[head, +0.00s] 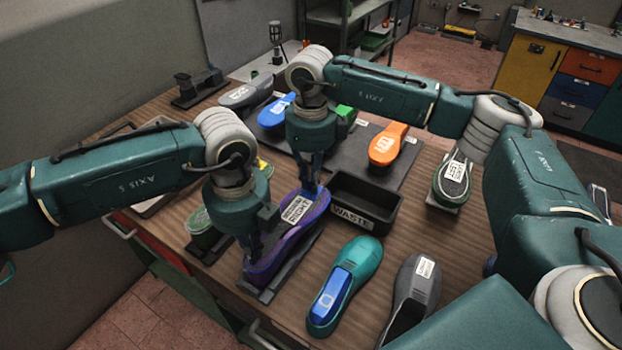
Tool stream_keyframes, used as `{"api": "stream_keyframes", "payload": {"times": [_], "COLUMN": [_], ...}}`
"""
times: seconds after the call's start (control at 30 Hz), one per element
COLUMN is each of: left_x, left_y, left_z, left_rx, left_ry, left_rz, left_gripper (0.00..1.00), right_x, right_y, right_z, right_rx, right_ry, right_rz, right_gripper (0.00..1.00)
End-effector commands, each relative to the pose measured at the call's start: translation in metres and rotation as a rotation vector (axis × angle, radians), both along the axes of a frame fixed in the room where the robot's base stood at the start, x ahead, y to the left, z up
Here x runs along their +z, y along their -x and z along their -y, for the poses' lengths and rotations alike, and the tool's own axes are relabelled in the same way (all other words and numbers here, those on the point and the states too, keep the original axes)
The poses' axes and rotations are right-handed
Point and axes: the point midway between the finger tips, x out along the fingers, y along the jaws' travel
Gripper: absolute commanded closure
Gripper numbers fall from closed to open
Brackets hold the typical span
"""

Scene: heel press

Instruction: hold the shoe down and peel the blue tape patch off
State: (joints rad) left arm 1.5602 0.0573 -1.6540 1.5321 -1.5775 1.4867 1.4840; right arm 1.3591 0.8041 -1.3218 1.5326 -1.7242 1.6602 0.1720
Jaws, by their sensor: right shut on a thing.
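A purple shoe (285,246) lies on a dark stand in the middle of the bench, with a white label (296,209) on it. My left gripper (256,250) points down into the shoe's near end, and its fingertips are partly hidden there. My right gripper (312,186) points down at the shoe's far end and is shut.
A black bin marked WASTE (388,226) stands right of the purple shoe. A teal shoe (366,258) with a blue inner part and a grey shoe (417,283) lie in front. Orange (388,146) and blue (272,118) shoes lie on a dark mat behind. A labelled shoe (452,182) stands right.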

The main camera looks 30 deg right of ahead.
Motion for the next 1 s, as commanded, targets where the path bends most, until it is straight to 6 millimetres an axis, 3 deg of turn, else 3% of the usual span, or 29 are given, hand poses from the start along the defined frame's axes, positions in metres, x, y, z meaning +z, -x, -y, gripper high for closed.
{"api": "stream_keyframes", "payload": {"times": [1.0], "left_x": [-0.013], "left_y": [0.0], "left_z": [0.0], "left_rx": [0.0], "left_ry": [0.0], "left_rz": [0.0], "left_gripper": [1.0], "right_x": [0.0], "right_y": [0.0], "right_z": [-0.001], "right_rx": [0.001], "right_ry": [-0.001], "right_rz": [-0.001], "right_gripper": [1.0]}}
